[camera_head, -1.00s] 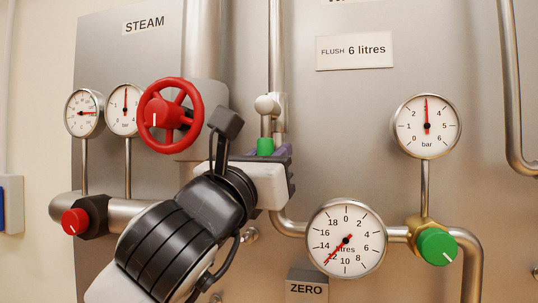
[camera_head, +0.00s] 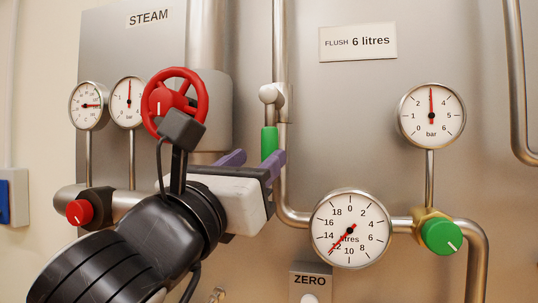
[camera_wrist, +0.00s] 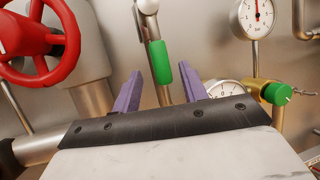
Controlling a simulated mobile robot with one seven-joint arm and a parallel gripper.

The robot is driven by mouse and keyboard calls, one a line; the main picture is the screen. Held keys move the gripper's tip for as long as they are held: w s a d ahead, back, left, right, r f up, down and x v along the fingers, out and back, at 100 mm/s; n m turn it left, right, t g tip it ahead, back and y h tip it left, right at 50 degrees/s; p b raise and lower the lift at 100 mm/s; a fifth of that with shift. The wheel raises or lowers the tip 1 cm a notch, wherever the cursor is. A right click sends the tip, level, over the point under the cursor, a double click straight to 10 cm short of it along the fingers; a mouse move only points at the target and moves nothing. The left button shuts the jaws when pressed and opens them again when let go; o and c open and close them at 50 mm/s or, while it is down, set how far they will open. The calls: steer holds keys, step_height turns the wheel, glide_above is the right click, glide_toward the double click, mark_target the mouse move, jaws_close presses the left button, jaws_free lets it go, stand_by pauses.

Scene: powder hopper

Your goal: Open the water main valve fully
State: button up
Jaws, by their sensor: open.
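A lever valve on the vertical pipe has a green-sleeved handle (camera_head: 269,143), hanging straight down along the pipe from a metal pivot (camera_head: 270,95). My gripper (camera_head: 255,160) is open, its two purple fingers spread below and in front of the handle. In the wrist view the green sleeve (camera_wrist: 160,62) stands upright between and just beyond the purple fingertips (camera_wrist: 160,85); I see no contact. A round green knob (camera_head: 441,237) sits on the brass fitting at the right. The dial marked litres (camera_head: 350,229) has its red pointer at the lower left.
A red handwheel (camera_head: 174,103) is behind and above my wrist at the left, with a red knob (camera_head: 79,212) below it. A bar gauge (camera_head: 431,116) stands on a stem at the right. A sign (camera_head: 358,42) reads "FLUSH 6 litres". The ZERO label (camera_head: 310,280) is below.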

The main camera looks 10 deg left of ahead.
steer(key=v, duration=0.7)
steer(key=shift+b, duration=0.45)
steer(key=shift+s, duration=0.1)
